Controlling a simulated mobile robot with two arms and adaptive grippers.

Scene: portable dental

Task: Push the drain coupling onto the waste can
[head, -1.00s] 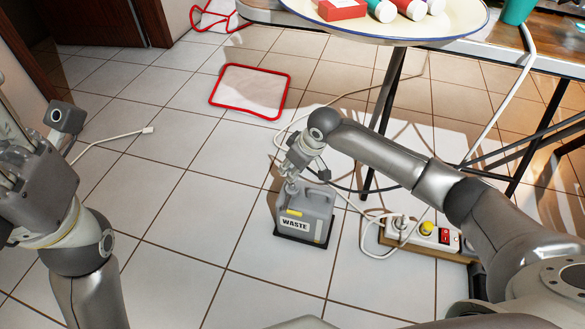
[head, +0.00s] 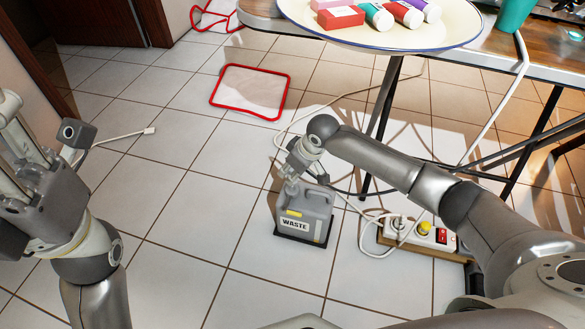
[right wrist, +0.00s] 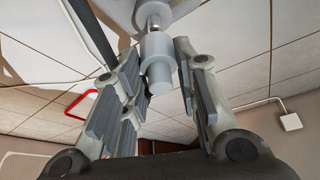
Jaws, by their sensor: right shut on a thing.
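The grey waste can (head: 318,208), with a white WASTE label and a yellow mark, stands upright on a dark base on the floor. My right gripper (head: 292,178) is just above the can's top left part. In the right wrist view it is shut on a pale grey stepped cylinder (right wrist: 157,50), which looks like the drain coupling. A short metallic part shows behind the cylinder, against a larger grey body. Whether the coupling is fully seated cannot be told. My left gripper (head: 22,140) is at the left edge, away from the can, and its fingertips are unclear.
A power strip (head: 422,234) with white cables lies right of the can. A table (head: 500,62) with a round tray (head: 350,36) stands behind, its dark legs nearby. A red-edged mat (head: 250,92) lies at the back. The floor left of the can is clear.

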